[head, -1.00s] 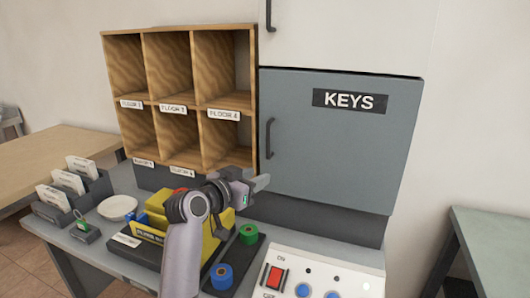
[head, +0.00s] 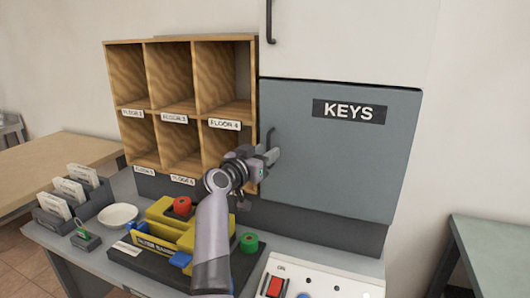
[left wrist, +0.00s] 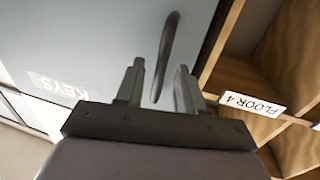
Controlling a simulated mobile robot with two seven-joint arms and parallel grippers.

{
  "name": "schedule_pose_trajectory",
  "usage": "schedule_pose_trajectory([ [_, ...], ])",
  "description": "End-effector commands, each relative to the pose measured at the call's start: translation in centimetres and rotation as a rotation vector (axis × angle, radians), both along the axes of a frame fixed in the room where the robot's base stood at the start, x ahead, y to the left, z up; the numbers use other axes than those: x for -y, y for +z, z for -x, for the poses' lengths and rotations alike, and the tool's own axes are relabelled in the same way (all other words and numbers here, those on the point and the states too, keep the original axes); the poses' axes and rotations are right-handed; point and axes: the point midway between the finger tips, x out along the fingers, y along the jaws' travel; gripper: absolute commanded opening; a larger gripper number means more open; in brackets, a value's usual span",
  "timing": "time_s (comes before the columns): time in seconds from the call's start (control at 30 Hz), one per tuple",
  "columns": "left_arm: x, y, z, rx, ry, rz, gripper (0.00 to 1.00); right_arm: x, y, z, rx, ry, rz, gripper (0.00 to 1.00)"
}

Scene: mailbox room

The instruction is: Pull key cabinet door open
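The grey key cabinet door (head: 335,160) with its KEYS label (head: 349,111) is closed in the head view. Its dark vertical handle (head: 270,138) is on the door's left edge. My left gripper (head: 275,155) is at the lower part of the handle. In the left wrist view, the left gripper (left wrist: 160,85) is open, with its two fingers apart and the handle (left wrist: 167,50) showing between and beyond them. I cannot tell whether a finger touches the handle. The door (left wrist: 90,40) fills the left wrist view's left side. My right gripper is not in view.
A wooden pigeonhole shelf (head: 181,80) stands directly left of the cabinet. A white cabinet (head: 345,40) is above the door.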

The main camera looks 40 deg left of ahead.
Motion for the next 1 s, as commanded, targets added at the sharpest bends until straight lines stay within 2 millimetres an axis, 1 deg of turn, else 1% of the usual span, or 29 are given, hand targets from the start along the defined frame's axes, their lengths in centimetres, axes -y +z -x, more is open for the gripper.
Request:
schedule_pose_trajectory([
  [0.1,0.01,0.02,-0.3,0.0,0.0,0.001,0.38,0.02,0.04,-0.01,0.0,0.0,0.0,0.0],
  [0.33,0.0,-0.01,-0.31,0.0,0.0,0.001,0.38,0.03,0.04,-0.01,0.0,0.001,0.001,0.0],
  [0.37,0.0,-0.01,-0.31,0.0,0.0,0.001,0.31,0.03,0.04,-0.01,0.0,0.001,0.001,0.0],
  [0.4,0.0,-0.01,-0.31,0.0,0.0,0.001,0.18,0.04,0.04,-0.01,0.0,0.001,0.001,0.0],
  [0.47,0.0,-0.01,-0.3,0.0,0.0,0.001,0.0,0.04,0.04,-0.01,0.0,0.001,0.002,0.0],
  [1.0,0.21,-0.09,-0.54,-0.001,-0.015,0.0,0.0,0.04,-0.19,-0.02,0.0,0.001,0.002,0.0],
])
